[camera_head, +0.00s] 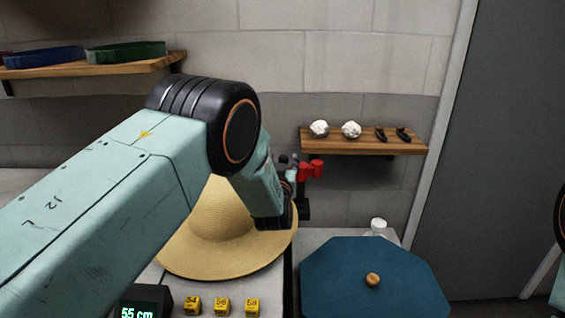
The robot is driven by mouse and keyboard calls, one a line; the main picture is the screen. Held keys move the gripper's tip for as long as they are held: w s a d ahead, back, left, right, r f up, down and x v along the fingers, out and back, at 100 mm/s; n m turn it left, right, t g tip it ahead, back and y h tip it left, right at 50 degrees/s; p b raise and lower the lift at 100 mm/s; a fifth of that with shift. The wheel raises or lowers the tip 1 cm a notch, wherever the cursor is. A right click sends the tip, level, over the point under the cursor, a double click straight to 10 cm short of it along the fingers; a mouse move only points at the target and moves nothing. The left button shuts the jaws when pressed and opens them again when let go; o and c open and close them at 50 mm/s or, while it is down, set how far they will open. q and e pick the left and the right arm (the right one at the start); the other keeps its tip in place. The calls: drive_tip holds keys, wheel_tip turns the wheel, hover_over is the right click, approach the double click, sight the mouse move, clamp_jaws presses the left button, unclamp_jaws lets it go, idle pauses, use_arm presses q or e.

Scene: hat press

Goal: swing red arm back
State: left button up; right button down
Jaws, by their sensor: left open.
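A small red part (311,170), which looks like the end of the red arm, shows just beyond my left wrist, in front of the back wall. The rest of it is hidden behind my arm. My left gripper (291,212) is open beside and just below the red part, above the right side of a straw hat's brim. My own wrist covers much of it, so I cannot tell whether it touches the red part. The straw hat (225,255) sits on the bench, its crown partly hidden by my arm. My right gripper is out of view.
A blue octagonal board (335,290) with a wooden knob (373,279) lies right of the hat. Yellow blocks (222,305) and a "55 cm" display (138,311) stand in front. A wall shelf (350,147) holds small items; another shelf (110,65) holds hat bands.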

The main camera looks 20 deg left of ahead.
use_arm(q)
drive_tip(key=shift+a+r, duration=0.1)
drive_tip(key=shift+w, duration=0.15)
drive_tip(key=shift+w+d+f, duration=0.2)
drive_tip(key=shift+d+f, duration=0.05)
drive_tip(key=shift+f, duration=0.05)
drive_tip(key=c, duration=0.3)
drive_tip(key=shift+s+a+r, duration=0.15)
drive_tip(key=shift+s+r, duration=0.05)
drive_tip(key=shift+s, duration=0.05)
drive_tip(key=c, duration=0.5)
clamp_jaws()
